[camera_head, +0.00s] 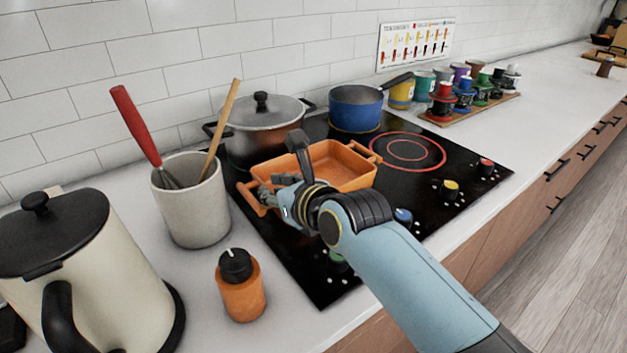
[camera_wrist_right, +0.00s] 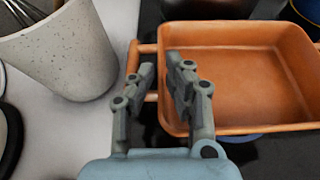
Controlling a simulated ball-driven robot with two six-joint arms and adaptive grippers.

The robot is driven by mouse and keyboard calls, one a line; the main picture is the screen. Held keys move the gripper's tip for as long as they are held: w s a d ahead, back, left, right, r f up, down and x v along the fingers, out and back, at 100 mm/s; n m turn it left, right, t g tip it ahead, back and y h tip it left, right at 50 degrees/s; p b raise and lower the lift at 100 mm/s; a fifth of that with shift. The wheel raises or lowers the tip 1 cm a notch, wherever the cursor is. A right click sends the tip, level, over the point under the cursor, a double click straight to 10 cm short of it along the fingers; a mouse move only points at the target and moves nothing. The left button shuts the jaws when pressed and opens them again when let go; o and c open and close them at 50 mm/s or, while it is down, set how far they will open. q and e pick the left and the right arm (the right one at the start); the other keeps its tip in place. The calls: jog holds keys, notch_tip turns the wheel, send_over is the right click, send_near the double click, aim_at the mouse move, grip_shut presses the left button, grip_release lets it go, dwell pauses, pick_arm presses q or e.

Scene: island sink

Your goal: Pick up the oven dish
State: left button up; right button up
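The oven dish (camera_head: 345,166) is orange, rectangular and empty, with a bar handle at each end. It sits upright on the black cooktop. It also fills the right of the wrist view (camera_wrist_right: 245,75). My right gripper (camera_head: 272,187) is at the dish's left handle. In the wrist view its two grey fingers (camera_wrist_right: 161,75) stand apart with a gap, one over the handle bar and the other by the dish's left wall. I cannot tell whether they touch the dish. The fingers hide part of the handle. My left gripper is not in view.
A grey pot (camera_head: 262,125) and a blue saucepan (camera_head: 355,108) stand behind the dish. A utensil crock (camera_head: 190,205), an orange bottle (camera_head: 240,290) and a kettle (camera_head: 85,275) stand left. A rack of cups (camera_head: 470,107) is at the back right. The right burner (camera_head: 408,150) is clear.

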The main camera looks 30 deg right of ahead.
jog(key=x, duration=0.3)
jog(key=shift+w+f, duration=0.25)
jog(key=shift+w, duration=0.05)
jog(key=shift+s, duration=0.1)
jog(key=shift+c, duration=0.2)
grip_shut()
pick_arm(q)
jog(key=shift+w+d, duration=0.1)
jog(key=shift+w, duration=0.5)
pick_arm(e)
jog(key=shift+r, duration=0.1)
